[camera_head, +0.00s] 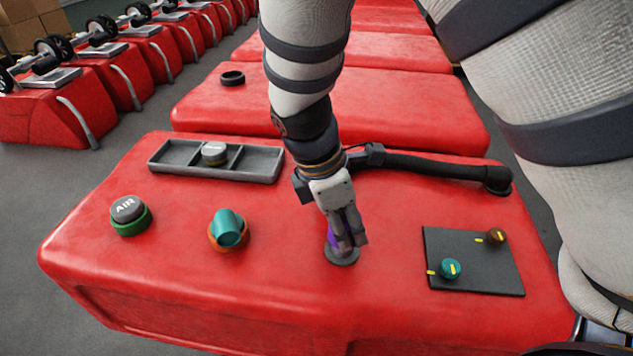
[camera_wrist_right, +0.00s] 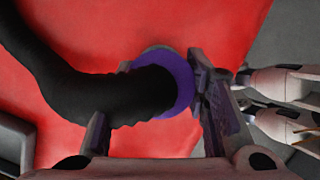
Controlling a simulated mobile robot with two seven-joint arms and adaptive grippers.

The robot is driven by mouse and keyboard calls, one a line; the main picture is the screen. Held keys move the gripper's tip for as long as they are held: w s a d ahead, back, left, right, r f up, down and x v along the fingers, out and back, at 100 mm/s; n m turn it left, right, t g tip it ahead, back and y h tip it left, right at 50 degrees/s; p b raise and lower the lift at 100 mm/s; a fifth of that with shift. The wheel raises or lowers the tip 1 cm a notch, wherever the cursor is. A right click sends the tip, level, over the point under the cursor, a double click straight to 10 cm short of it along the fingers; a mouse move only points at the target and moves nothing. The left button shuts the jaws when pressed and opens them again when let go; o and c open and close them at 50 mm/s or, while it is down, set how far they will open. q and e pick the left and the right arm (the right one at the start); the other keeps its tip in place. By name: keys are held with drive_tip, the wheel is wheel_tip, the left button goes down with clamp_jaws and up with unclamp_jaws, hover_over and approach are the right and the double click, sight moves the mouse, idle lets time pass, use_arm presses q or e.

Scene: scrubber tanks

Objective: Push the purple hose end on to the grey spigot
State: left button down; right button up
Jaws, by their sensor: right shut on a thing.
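My right gripper (camera_head: 347,236) points down at the red panel, shut on the purple hose end (camera_head: 332,238). In the right wrist view, the purple hose end (camera_wrist_right: 180,84) is a ring around the black hose, between the two fingers of my right gripper (camera_wrist_right: 155,125). The grey spigot (camera_head: 342,257) stands directly under the gripper, and only its round lower part shows. The hose end is upright over it; the fingers hide how far the two overlap. The black hose (camera_head: 430,168) runs to a fitting at the back right. My left gripper is not in view.
A teal elbow (camera_head: 228,228) in an orange ring and a grey AIR cap (camera_head: 126,208) on a green ring stand left. A grey tray (camera_head: 265,165) lies behind with a round cap (camera_head: 214,152). A dark knob panel (camera_head: 470,282) is at right.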

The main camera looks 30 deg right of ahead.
idle(0.4)
drive_tip(key=shift+f, duration=0.1)
idle(0.3)
drive_tip(key=shift+f, duration=1.7)
drive_tip(key=o, duration=1.6)
drive_tip(key=shift+r, duration=0.1)
wheel_tip(320, 180, up, 9)
drive_tip(key=shift+f, duration=0.2)
